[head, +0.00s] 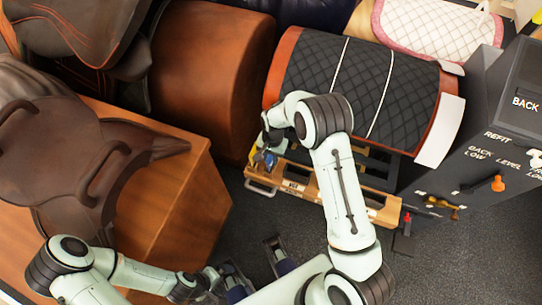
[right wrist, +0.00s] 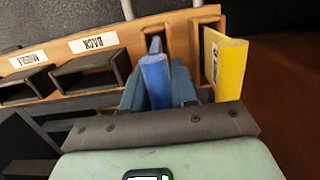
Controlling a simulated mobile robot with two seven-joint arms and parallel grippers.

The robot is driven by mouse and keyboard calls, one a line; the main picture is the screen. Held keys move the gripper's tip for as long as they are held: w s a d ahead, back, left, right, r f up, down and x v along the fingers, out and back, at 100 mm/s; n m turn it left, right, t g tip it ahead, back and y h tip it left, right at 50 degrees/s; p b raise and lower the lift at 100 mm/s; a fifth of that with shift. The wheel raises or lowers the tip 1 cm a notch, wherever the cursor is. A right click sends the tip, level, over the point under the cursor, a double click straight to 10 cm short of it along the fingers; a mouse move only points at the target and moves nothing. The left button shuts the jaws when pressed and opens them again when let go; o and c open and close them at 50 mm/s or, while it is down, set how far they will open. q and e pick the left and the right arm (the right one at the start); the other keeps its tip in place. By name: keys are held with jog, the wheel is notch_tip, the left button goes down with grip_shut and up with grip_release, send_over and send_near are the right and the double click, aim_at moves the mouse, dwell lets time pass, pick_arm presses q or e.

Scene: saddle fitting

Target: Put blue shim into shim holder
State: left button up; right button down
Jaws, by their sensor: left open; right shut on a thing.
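The blue shim (right wrist: 155,80) stands between the two fingers of my right gripper (right wrist: 158,88) in the right wrist view. That gripper is shut on it, and it also shows at the left end of the rack in the head view (head: 266,148). The shim's far end is at a slot of the wooden shim holder (right wrist: 190,18); I cannot tell how far inside it is. The holder also shows in the head view (head: 380,208), partly hidden behind my right arm. My left gripper (head: 258,272) is open and empty over the floor.
A yellow shim (right wrist: 230,70) stands in the slot right beside the blue one. Labelled compartments (right wrist: 82,72) lie to the left. In the head view, a brown saddle (head: 75,150) rests on a wooden block at left, and a grey control box (head: 470,150) stands at right.

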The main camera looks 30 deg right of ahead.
jog(key=c, duration=0.8)
grip_release()
notch_tip(320, 180, up, 13)
jog(key=w+d+p, duration=0.1)
jog(key=shift+r+p, duration=0.2)
jog(key=shift+p, duration=0.1)
jog(key=shift+s+d+f, duration=0.1)
